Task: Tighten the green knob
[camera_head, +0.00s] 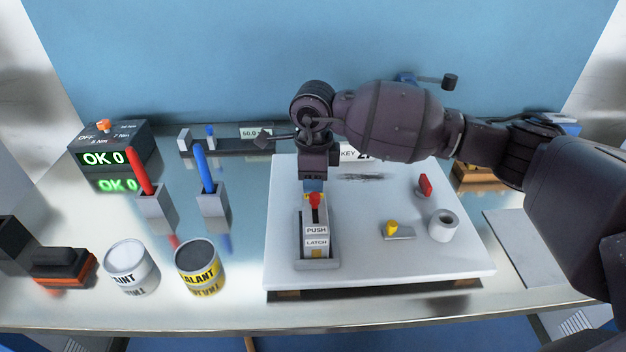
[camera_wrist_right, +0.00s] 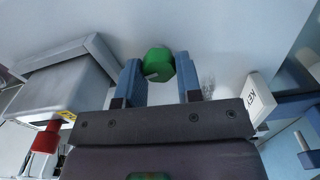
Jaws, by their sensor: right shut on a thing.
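The green knob (camera_wrist_right: 158,61) is round with a pale mark on its face. In the right wrist view it sits between the two blue fingers of my right gripper (camera_wrist_right: 157,78), which is shut on it. In the head view my right gripper (camera_head: 314,186) points down at the back left of the white panel (camera_head: 370,265), behind the latch block. The green knob is hidden there by the gripper and arm. My left gripper is not in view.
The latch block (camera_head: 316,236) with its red lever (camera_head: 314,200) stands close in front of the gripper. A yellow knob (camera_head: 391,228), a red switch (camera_head: 425,185) and a grey ring (camera_head: 443,224) are to the right. Two cans (camera_head: 131,267) stand left of the panel.

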